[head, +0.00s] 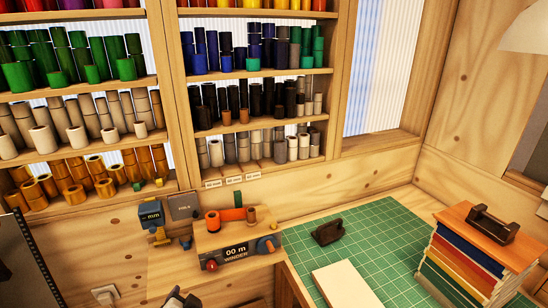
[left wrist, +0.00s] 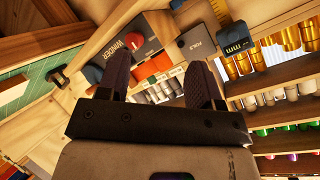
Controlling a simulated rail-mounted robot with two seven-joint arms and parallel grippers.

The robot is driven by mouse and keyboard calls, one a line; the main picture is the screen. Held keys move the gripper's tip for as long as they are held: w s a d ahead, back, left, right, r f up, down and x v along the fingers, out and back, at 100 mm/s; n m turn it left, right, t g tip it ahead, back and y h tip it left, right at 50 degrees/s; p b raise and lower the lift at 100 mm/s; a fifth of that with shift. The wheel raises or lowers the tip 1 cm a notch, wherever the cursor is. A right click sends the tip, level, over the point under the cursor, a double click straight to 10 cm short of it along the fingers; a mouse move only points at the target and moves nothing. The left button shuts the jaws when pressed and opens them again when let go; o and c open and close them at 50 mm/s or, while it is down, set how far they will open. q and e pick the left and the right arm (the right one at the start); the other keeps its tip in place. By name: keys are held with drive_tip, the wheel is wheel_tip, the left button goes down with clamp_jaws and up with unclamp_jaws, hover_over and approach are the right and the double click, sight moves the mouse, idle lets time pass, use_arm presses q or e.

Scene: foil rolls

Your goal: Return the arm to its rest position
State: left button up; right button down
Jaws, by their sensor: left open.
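My left gripper (head: 180,297) only just shows at the bottom edge of the head view, in front of the winder (head: 236,250). In the left wrist view the left gripper (left wrist: 160,82) has its two dark fingers spread apart with nothing held between them. The winder also shows beyond the fingers in that view (left wrist: 122,50), with an orange roll (left wrist: 150,62) on it. My right gripper is in neither view. Most of the left arm is out of the head view.
Shelves (head: 262,73) of coloured foil rolls stand behind the bench. A blue measuring device (head: 152,215) hangs left of the winder. On the green mat (head: 375,230) are a black tape dispenser (head: 328,232) and a pale board (head: 347,286). A stack of coloured boards (head: 470,262) stands at the right.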

use_arm(q)
drive_tip(key=s+d+f+n+g+h, duration=0.1)
drive_tip(key=s+f+n+g+h, duration=0.1)
drive_tip(key=s, duration=0.8)
drive_tip(key=s+d+f+n+g+h, duration=0.1)
drive_tip(key=s+f+g+h, duration=0.1)
drive_tip(key=s, duration=0.9)
drive_tip(key=s+a+f+n+g, duration=0.1)
drive_tip(key=s+f+g, duration=0.1)
drive_tip(key=s+f, duration=0.45)
drive_tip(key=s+f+g, duration=0.2)
drive_tip(key=s+f, duration=0.1)
drive_tip(key=s, duration=0.6)
wheel_tip(320, 180, up, 21)
drive_tip(key=s+p, duration=0.1)
drive_tip(key=p, duration=2.1)
